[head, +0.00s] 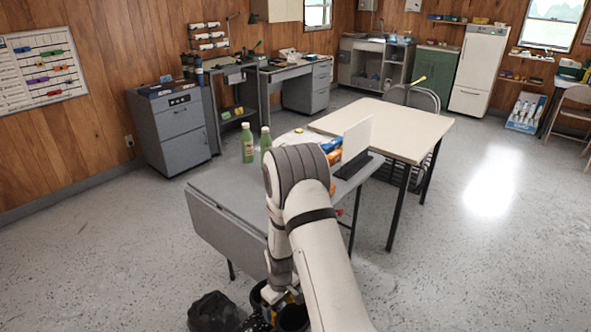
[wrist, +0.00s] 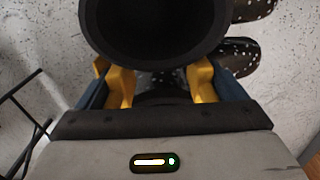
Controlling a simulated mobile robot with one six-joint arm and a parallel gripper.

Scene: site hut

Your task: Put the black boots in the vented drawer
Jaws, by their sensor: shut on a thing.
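A black boot (wrist: 155,28) fills the top middle of the wrist view, its round open top facing the camera. My gripper (wrist: 158,82) is shut on it, one yellow finger at each side. A second dark shape with pale specks (wrist: 241,54) lies on the floor beside it, probably the other boot. In the head view black boots (head: 293,317) show low down beside the table, partly hidden by my arm. I cannot tell which drawer is vented; a grey drawer cabinet (head: 181,143) stands by the left wall and a grey drawer unit (head: 308,92) under the desk.
A black bag (head: 214,312) lies on the floor left of the boots. The grey folding table (head: 230,190) stands just beyond, with green bottles (head: 247,143) and a laptop on it. A cream table (head: 400,130) adjoins it. Floor (head: 100,240) at left is clear.

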